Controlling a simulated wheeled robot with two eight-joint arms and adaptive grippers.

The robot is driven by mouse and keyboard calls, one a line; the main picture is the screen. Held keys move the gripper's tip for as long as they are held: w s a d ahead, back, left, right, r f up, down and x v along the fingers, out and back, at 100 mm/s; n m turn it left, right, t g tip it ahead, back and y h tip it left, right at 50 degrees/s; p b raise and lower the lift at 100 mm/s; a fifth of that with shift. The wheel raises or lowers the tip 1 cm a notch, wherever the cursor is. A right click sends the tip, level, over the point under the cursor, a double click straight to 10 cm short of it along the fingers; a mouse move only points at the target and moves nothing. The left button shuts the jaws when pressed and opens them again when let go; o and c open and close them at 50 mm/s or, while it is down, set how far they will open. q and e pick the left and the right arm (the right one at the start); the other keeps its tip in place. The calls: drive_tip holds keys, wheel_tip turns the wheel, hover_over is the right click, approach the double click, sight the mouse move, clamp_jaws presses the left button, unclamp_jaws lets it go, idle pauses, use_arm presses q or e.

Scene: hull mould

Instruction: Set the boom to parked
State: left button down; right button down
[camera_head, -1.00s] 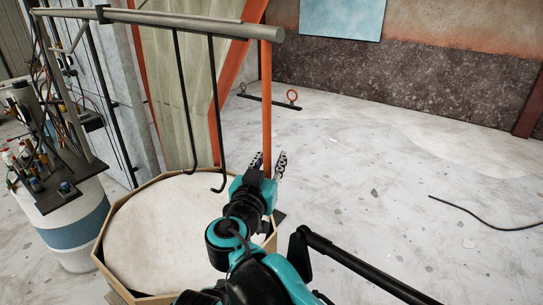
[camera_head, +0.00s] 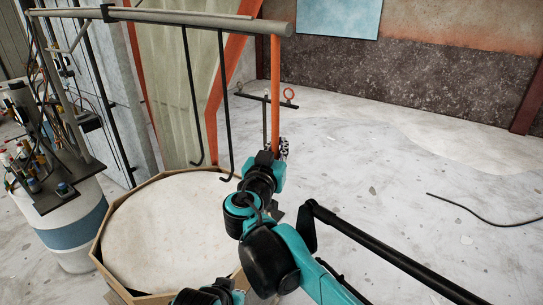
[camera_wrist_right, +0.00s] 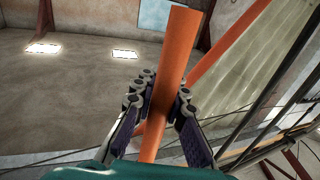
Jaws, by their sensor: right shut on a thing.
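The boom (camera_head: 180,19) is a grey horizontal bar that reaches from the cable-hung stand at the left across the top of the head view. Two black hooks (camera_head: 230,120) hang from it. An orange handle (camera_head: 275,90) hangs straight down from its right end. My right gripper (camera_head: 274,150) is shut around the lower part of this handle. In the right wrist view the handle (camera_wrist_right: 174,60) runs between the two fingers, which close on it from both sides. The handle's bottom end is hidden by my gripper and arm in the head view.
A wooden-rimmed octagonal mould (camera_head: 109,214) with a pale filling stands below the hooks. A white and blue drum (camera_head: 72,232) with a cluttered top is at the left. A black cable (camera_head: 480,215) lies on the floor at the right, where the floor is otherwise mostly open.

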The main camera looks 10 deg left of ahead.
drive_tip(key=w+d, duration=0.3)
drive_tip(key=w, duration=0.7)
drive_tip(key=shift+w+r, duration=0.15)
drive_tip(key=shift+r, duration=0.15)
drive_tip(key=c, duration=1.6)
unclamp_jaws()
drive_tip(key=shift+w+a+f+y, duration=0.15)
drive_tip(key=shift+w+a+y, duration=0.15)
drive_tip(key=shift+w+a, duration=0.3)
drive_tip(key=shift+c, duration=0.2)
drive_tip(key=shift+s+a, duration=0.1)
drive_tip(key=shift+s, duration=0.1)
